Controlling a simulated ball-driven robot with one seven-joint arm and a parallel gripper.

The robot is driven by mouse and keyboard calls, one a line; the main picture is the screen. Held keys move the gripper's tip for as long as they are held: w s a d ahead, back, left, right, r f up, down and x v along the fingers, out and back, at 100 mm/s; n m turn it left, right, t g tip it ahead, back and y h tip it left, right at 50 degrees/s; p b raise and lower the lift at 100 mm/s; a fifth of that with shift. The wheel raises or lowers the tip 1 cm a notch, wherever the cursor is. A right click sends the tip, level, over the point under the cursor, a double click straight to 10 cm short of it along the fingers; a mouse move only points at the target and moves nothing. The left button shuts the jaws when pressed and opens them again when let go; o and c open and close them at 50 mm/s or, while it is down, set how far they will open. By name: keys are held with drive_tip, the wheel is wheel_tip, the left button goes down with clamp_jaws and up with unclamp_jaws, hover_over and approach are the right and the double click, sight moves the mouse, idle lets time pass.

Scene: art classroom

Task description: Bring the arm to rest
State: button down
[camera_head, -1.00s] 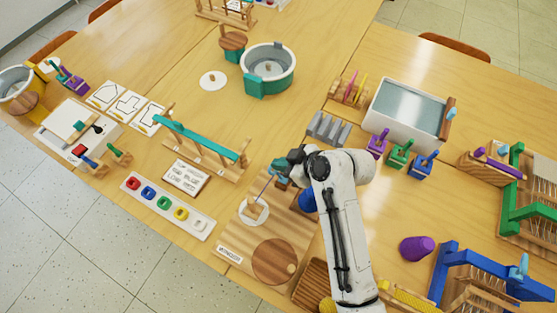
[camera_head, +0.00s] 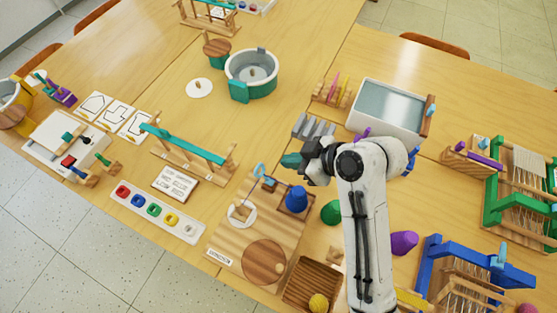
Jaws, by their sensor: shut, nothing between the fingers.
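My gripper (camera_head: 291,160) is at the end of my white arm, over the middle of the table (camera_head: 245,128). The board carries a blue rounded piece (camera_head: 296,199), a white disc (camera_head: 243,215) and a brown round plate (camera_head: 264,262). My forearm covers part of the table to the right of the board.
A grey slotted block (camera_head: 313,128) and a white water tray (camera_head: 391,107) stand close to my gripper. A green piece (camera_head: 331,212), purple piece (camera_head: 403,243) and wooden box (camera_head: 311,284) lie around my arm. Blue and green looms stand at right.

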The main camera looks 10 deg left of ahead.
drive_tip(key=shift+v, duration=1)
